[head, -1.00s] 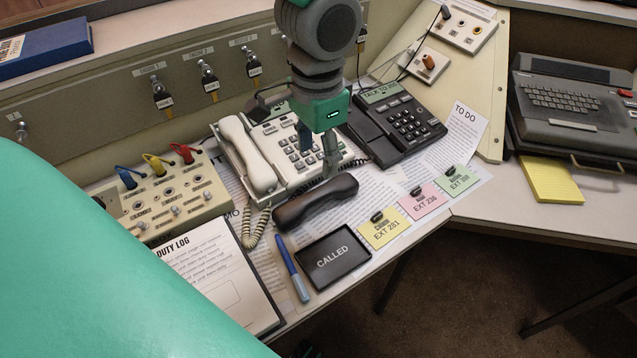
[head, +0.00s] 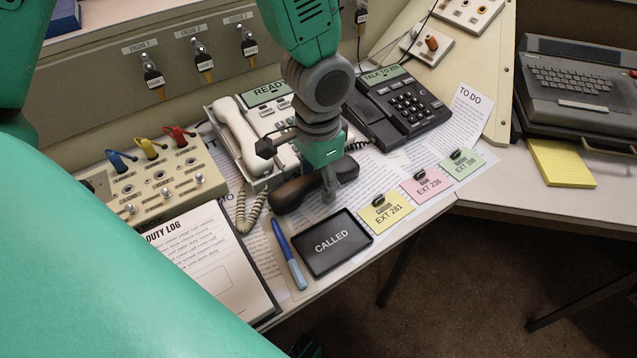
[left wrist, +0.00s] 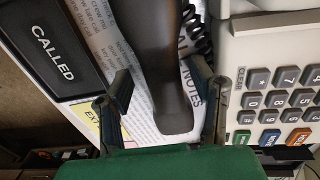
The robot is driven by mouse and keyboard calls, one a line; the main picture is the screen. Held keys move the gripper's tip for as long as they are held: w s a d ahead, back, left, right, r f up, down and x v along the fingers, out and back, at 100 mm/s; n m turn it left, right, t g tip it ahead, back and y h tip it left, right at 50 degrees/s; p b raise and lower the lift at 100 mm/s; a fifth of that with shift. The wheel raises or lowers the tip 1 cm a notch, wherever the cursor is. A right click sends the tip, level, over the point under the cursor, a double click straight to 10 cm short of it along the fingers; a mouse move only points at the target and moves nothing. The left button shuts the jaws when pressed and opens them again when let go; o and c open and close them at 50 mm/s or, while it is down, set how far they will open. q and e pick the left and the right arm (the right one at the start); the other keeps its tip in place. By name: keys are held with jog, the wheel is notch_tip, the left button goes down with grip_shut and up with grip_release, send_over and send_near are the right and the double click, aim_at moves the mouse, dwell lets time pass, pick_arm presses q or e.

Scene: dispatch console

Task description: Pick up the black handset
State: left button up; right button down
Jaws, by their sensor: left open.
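The black handset (head: 288,195) lies on the papers in front of the white phone. It also shows in the left wrist view (left wrist: 160,35), running down the picture. My left gripper (head: 328,190) points down over the handset's right part. In the left wrist view my left gripper (left wrist: 161,80) is open, with one finger on each side of the handset near one end. A gap shows between the handset and the left-hand finger; I cannot tell whether the other finger touches it. In the head view my gripper hides part of the handset. My right gripper is not in view.
The white phone (head: 236,143) with its cream receiver stands close behind the handset, and a black phone (head: 405,112) to the right. The "CALLED" tray (head: 333,242), a blue pen (head: 287,255) and colored cards (head: 386,212) lie in front, near the desk edge.

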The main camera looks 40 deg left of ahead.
pick_arm(q)
jog(key=shift+a, duration=0.3)
grip_shut()
jog(key=shift+a, duration=0.1)
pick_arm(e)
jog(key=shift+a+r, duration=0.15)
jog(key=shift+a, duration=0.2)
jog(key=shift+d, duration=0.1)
